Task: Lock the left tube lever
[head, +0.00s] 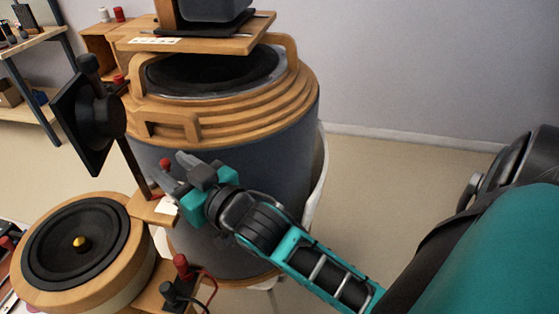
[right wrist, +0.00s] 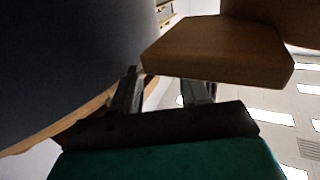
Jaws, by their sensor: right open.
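My right gripper (head: 180,174) is open beside the wooden bracket (head: 150,208), in front of the dark drum. A red knob (head: 165,163) shows close to its fingertips; I cannot tell whether they touch. A dark rod (head: 134,167) rises from the bracket toward a black square-backed speaker (head: 95,115). Which part is the left tube lever is not clear. In the right wrist view the two fingers (right wrist: 162,92) are apart, with nothing seen between them, and a wooden block (right wrist: 215,55) is just beyond. My left gripper is not in view.
The large dark drum (head: 255,165) with stacked wooden rings (head: 225,122) stands behind the gripper. A round wooden-rimmed speaker (head: 120,262) is at the lower left. Red and black terminals with wires (head: 181,268) stand near the front. The floor at right (head: 400,185) is clear.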

